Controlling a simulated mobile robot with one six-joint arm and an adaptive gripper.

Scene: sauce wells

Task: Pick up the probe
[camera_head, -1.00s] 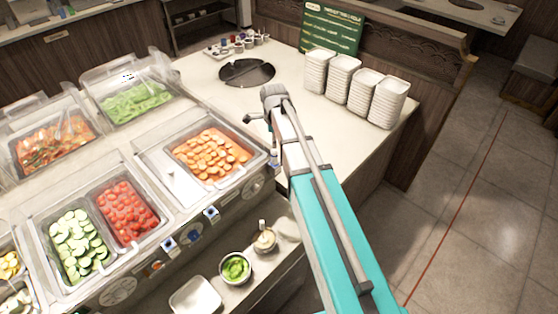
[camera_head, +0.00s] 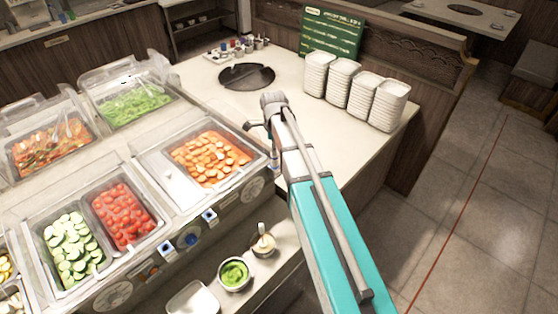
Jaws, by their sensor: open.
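I cannot identify the probe with certainty. Small blue-and-white pieces sit along the front edge of the food counter: one at the left (camera_head: 167,249), one in the middle (camera_head: 209,216), and one near my arm (camera_head: 274,160). My teal and grey arm reaches up from the bottom right. A small dark end part, seemingly my gripper (camera_head: 250,126), shows left of the arm's grey joint, beyond the carrot pan. Its fingers are too small to make out, and I see nothing held in it. Part of the counter edge is hidden behind the arm.
The food counter holds pans of carrots (camera_head: 211,158), tomatoes (camera_head: 123,216) and cucumber (camera_head: 69,250). A green-filled bowl (camera_head: 234,273) and a bowl with a utensil (camera_head: 264,243) stand on the lower shelf. White dish stacks (camera_head: 343,82) and a dark round lid (camera_head: 247,76) occupy the table behind.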

